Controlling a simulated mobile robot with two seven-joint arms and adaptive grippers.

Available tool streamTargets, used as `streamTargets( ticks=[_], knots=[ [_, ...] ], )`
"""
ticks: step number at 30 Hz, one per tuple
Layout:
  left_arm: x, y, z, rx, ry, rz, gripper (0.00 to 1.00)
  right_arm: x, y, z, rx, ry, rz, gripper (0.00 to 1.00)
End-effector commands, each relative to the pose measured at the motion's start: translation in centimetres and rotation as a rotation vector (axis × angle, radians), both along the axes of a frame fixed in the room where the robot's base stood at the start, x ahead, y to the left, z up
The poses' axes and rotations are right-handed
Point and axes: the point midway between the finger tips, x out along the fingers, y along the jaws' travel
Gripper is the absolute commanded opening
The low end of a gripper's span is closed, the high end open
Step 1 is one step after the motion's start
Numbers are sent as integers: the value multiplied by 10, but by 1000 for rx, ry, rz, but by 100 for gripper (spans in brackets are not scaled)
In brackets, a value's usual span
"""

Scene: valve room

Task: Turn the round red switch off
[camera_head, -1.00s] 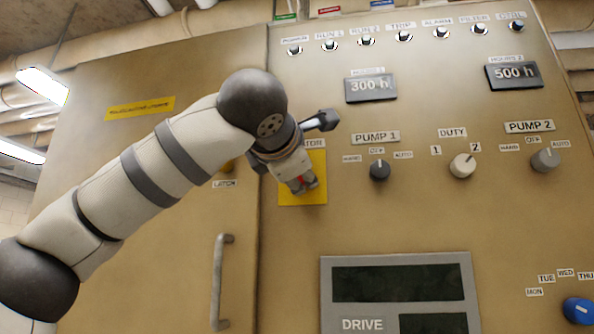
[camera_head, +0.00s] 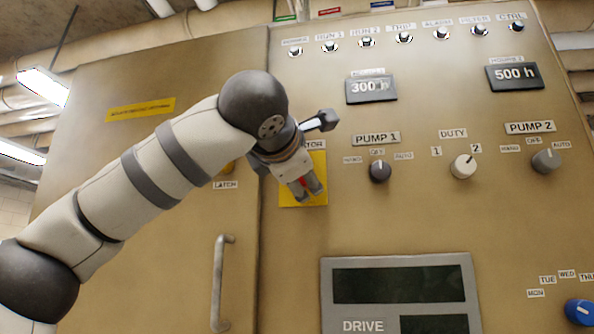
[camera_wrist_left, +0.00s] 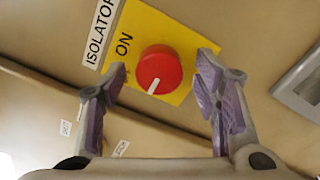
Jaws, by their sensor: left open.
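The round red switch (camera_wrist_left: 160,68) sits on a yellow plate (camera_wrist_left: 181,25) in the left wrist view. Its white pointer line faces down and slightly left in that view. The word ON is printed on the plate to the switch's upper left, with an ISOLATOR label beyond it. My left gripper (camera_wrist_left: 162,72) is open, with one finger on each side of the switch; contact cannot be told. In the head view my left gripper (camera_head: 309,188) is in front of the yellow plate (camera_head: 318,166) and hides most of the switch. My right gripper is not in view.
The tan panel carries a PUMP 1 knob (camera_head: 380,171), a DUTY knob (camera_head: 463,166) and a PUMP 2 knob (camera_head: 546,160) to the right. A door handle (camera_head: 220,282) is at lower left, and a grey DRIVE display unit (camera_head: 396,262) is below.

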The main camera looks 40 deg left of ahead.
Motion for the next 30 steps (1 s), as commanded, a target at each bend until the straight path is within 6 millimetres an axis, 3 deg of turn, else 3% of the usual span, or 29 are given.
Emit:
streamTargets(
  ticks=[15,19,30],
  knots=[
    [-95,-54,-2,0,-1,-2,56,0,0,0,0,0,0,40],
    [-104,-58,-3,0,0,0,56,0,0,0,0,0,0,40],
    [-104,-58,-3,0,0,0,56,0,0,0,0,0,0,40]
  ],
)
